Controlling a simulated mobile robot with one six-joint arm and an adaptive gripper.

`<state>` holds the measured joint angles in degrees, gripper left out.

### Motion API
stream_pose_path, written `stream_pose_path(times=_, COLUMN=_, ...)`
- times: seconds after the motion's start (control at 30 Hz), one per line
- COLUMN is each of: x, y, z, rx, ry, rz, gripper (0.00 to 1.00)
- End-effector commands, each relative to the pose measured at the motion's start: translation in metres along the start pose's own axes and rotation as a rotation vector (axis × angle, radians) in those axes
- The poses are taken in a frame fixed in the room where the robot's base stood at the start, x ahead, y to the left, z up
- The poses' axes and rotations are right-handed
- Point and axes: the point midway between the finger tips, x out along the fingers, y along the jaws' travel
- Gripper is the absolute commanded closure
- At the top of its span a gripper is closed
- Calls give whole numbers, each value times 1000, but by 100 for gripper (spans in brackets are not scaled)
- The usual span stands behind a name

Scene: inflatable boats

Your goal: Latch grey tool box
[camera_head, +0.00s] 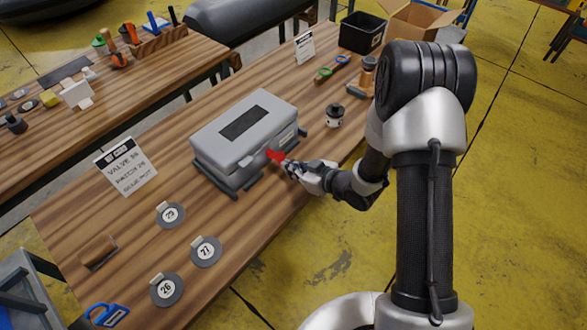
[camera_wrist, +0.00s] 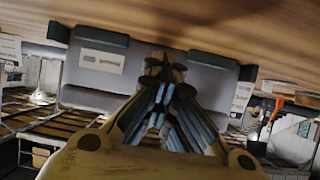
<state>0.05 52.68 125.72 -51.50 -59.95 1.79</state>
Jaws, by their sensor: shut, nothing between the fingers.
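The grey tool box (camera_head: 238,138) stands on the wooden workbench with its lid down. The lid has a dark panel (camera_head: 243,122) on top. A red part (camera_head: 276,155), which looks like a latch, is on the box's front side. My gripper (camera_head: 287,166) is shut and empty right in front of this red part; I cannot tell whether they touch. In the wrist view my gripper (camera_wrist: 165,68) points at the box's grey front (camera_wrist: 208,75), where the fingers cover the middle and the red part does not show. Whether the latch is fastened is unclear.
Dark strips (camera_head: 228,190) edge the box's base. A small white-and-black pot (camera_head: 335,115) stands right of it. Numbered discs (camera_head: 206,250) and a sign (camera_head: 125,166) lie or stand left. A black bin (camera_head: 362,32) is at the far end. The bench front beside my arm is clear.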

Motion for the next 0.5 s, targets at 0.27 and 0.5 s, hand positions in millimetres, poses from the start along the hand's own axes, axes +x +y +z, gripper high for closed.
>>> stream_pose_path(times=0.27, x=4, y=0, z=-11, rx=-15, ry=18, rz=-4, gripper=100)
stream_pose_path(times=0.5, x=3, y=0, z=-10, rx=-15, ry=18, rz=-4, gripper=100)
